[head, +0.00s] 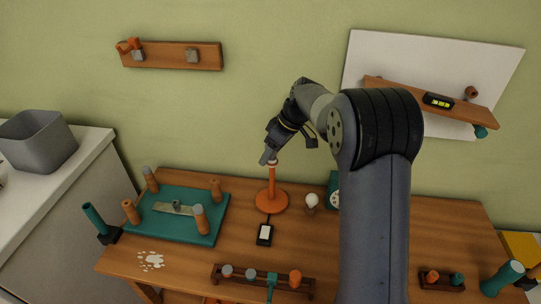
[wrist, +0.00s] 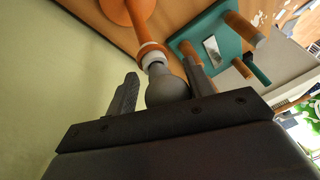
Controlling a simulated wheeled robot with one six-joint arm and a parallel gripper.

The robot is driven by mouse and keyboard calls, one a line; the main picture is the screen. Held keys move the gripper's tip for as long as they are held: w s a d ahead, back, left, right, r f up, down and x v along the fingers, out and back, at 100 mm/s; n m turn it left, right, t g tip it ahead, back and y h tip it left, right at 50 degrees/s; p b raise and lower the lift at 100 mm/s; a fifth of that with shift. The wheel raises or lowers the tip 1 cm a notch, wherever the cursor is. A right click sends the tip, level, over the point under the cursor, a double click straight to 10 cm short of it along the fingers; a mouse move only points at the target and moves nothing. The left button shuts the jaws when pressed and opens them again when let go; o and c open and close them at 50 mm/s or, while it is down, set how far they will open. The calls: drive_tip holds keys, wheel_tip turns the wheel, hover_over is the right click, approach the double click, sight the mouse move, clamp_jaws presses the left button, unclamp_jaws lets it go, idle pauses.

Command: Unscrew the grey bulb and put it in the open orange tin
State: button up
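An orange lamp stand (head: 271,201) stands upright on the wooden table, its thin post rising to my gripper (head: 268,156). In the wrist view, the grey bulb (wrist: 166,88) sits in the pale socket (wrist: 152,55) at the end of the orange post. My gripper (wrist: 160,82) is open around the bulb, one finger on each side. A gap shows between the bulb and the left finger; the right finger is close to it, and I cannot tell if it touches. In the head view the bulb is hidden by my gripper. I cannot make out the open orange tin for certain.
A white bulb (head: 312,200) stands right of the lamp, by a partly hidden teal object (head: 333,190). A teal board with pegs (head: 180,229) lies left. A dark switch box (head: 265,234) and a wooden rack (head: 240,281) are in front. My arm covers the table's right middle.

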drive_tip(key=m+t, duration=0.1)
drive_tip(key=m, duration=0.2)
drive_tip(key=m+t+h+b, duration=0.1)
drive_tip(key=m, duration=0.2)
drive_tip(key=shift+d+m+t, duration=0.1)
drive_tip(key=shift+m+t, duration=0.2)
drive_tip(key=m+t+h+p, duration=0.1)
drive_tip(key=m, duration=0.3)
drive_tip(key=shift+d+r, duration=0.1)
drive_tip(key=shift+m+t+h+p, duration=0.3)
drive_tip(key=shift+m+h+p, duration=0.15)
drive_tip(key=shift+m, duration=0.35)
drive_tip(key=shift+c, duration=0.3)
drive_tip(key=shift+f, duration=0.2)
drive_tip(key=c, duration=0.8)
drive_tip(key=shift+f+n+y+b, duration=0.1)
drive_tip(key=shift+n+y+b, duration=0.3)
drive_tip(key=shift+n, duration=0.4)
drive_tip(key=shift+s+n+g, duration=0.1)
drive_tip(key=shift+n+g, duration=0.3)
drive_tip(key=shift+n, duration=0.5)
drive_tip(key=shift+y, duration=0.25)
